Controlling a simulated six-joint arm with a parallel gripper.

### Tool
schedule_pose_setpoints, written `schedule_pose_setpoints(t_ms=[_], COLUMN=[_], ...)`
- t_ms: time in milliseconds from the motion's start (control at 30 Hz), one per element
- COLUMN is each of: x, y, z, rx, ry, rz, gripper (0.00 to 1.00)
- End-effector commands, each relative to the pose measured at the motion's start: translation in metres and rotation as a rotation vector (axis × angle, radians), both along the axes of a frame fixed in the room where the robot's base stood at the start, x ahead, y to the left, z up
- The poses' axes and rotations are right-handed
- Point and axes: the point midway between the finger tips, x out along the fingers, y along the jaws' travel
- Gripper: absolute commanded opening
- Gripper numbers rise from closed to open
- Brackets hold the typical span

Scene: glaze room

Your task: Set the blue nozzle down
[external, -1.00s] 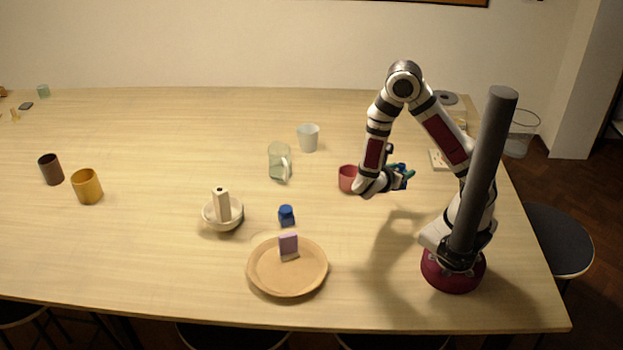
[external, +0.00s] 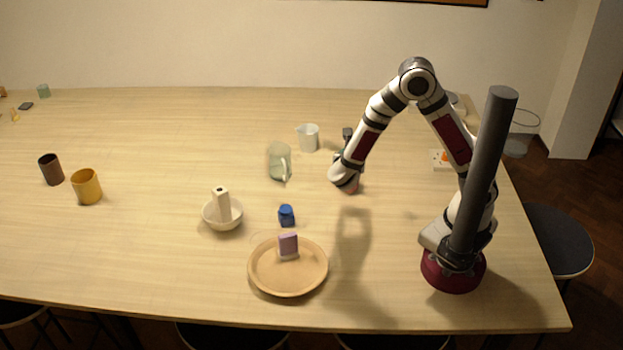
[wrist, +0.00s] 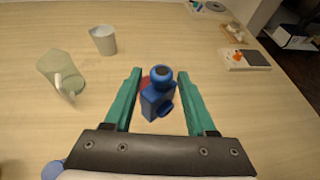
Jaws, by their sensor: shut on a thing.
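The blue nozzle (wrist: 157,98), a blocky blue piece with a round top and a dark opening, is between the teal fingers of my gripper (wrist: 159,76) in the wrist view. My gripper is shut on it. It is held over the table, with a red cup (wrist: 145,81) partly hidden right behind it. In the external view my wrist hides the nozzle and the fingers, and only a little of the red cup shows below it.
A glass mug (external: 279,162) and a white jug (external: 308,138) stand left of my gripper. A blue bottle-like piece (external: 286,216), a white bowl (external: 222,214) and a tan plate (external: 265,280) with a purple block (external: 288,244) are nearer the front.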

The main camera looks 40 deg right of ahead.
Motion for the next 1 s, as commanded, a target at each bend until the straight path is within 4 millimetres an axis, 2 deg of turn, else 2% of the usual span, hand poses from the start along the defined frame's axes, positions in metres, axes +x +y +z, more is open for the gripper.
schedule_pose_setpoints(t_ms=[167,267,300,400,533,600,700,933,1000], x=[0.051,0.077,0.084,0.095,0.096,0.093,0.089,0.078,0.077], y=[0.082,0.147,0.175,0.239,0.304,0.33,0.358,0.403,0.404], z=[-0.003,-0.002,-0.001,0.003,0.008,0.01,0.012,0.015,0.001], rx=[0.0,0.0,0.0,-0.001,-0.001,-0.001,-0.003,-0.002,-0.005], ry=[-0.001,-0.003,-0.002,-0.002,-0.001,-0.001,-0.001,-0.001,0.006], rz=[0.291,0.507,0.595,0.795,0.997,1.079,1.171,1.315,1.32], gripper=[0.0,0.0,0.0,0.0,0.0,0.0,0.0,0.0,0.0])
